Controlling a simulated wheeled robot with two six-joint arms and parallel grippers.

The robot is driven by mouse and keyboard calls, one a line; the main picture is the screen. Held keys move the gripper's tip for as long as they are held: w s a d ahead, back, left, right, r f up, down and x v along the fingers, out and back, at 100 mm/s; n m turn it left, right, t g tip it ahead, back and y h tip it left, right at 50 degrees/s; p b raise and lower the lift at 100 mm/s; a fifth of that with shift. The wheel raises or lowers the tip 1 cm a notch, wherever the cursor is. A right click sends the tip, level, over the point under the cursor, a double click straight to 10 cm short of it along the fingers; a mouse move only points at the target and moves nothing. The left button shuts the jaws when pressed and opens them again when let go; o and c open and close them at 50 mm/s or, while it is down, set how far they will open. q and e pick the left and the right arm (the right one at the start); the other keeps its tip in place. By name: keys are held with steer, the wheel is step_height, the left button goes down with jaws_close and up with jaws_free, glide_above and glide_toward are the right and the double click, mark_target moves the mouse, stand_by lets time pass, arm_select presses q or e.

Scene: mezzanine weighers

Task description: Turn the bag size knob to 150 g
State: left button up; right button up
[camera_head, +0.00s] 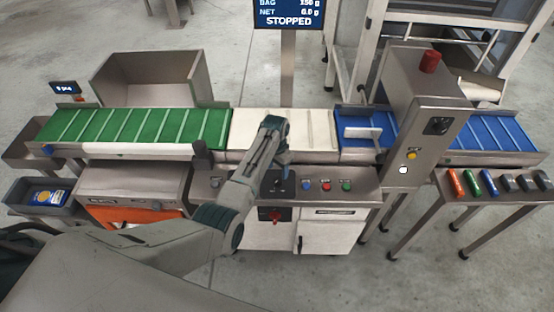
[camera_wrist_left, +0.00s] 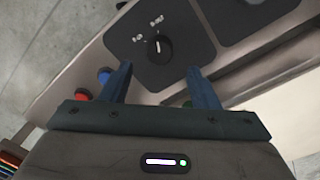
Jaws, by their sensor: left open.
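The black knob (camera_wrist_left: 158,48) sits on a dark dial plate with small white labels that I cannot read, its pale pointer line towards the labels. In the head view, the dark dial plate (camera_head: 268,187) is partly covered by my arm. My left gripper (camera_wrist_left: 160,82) is open, its two blue fingers apart and just short of the knob, with nothing between them. In the head view, the left gripper (camera_head: 283,170) reaches down over the control panel. The display (camera_head: 289,13) shows a BAG line that looks like 150 g, and STOPPED. My right gripper is not in view.
Blue, red and green buttons (camera_head: 326,187) are right of the dial plate. A red switch (camera_head: 270,214) is on the cabinet front. Behind the panel runs a belt with a green section (camera_head: 140,128), and a steel housing (camera_head: 425,100) stands at right.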

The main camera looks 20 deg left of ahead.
mark_target(277, 178)
arm_select(q)
steer(key=shift+a+r+b, duration=0.1)
steer(key=shift+r+b, duration=0.2)
steer(key=shift+r, duration=2.3)
